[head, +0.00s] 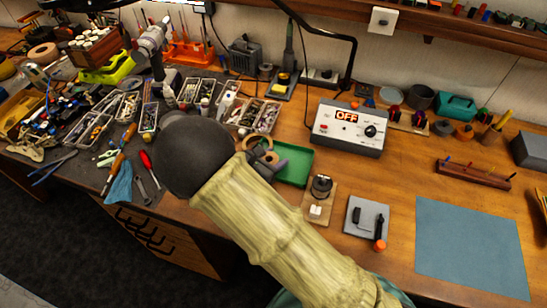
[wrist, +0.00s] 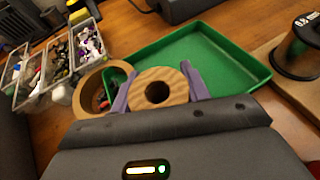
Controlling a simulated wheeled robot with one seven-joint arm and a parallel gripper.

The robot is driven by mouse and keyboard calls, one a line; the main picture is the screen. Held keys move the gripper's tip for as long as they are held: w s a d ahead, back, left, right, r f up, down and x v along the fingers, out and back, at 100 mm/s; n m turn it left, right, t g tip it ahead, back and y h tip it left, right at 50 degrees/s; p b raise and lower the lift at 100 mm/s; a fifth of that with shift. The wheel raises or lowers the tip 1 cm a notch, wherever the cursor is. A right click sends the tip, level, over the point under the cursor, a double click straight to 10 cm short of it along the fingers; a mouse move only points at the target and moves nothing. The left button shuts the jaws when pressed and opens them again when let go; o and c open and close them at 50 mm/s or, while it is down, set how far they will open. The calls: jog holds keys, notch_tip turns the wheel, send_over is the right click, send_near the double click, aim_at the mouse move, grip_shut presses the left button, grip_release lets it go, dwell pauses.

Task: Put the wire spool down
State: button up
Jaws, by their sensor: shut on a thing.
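In the wrist view, my gripper (wrist: 158,77) has its two purple fingers closed on either side of the wire spool (wrist: 176,79), which shows as a round wooden end with a dark hole in its middle. The held spool is at the near left edge of a green tray (wrist: 222,58). I cannot tell whether it touches the tray or the table.
A wooden ring (wrist: 85,93) lies close left of the fingers. Parts bins (wrist: 60,62) stand farther left. A dark spool marked 0.8 mm (wrist: 299,50) sits on a wooden board at right. A power box reading OFF (head: 348,130) stands behind. A blue mat (head: 470,250) is bare.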

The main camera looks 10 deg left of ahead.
jog(key=shift+f, duration=0.15)
jog(key=o, duration=1)
jog(key=shift+o, duration=0.2)
jog(key=shift+r, duration=0.2)
jog(key=b+v, duration=0.1)
jog(key=v, duration=1.1)
jog(key=shift+f, duration=0.1)
jog(key=shift+s+a, duration=0.15)
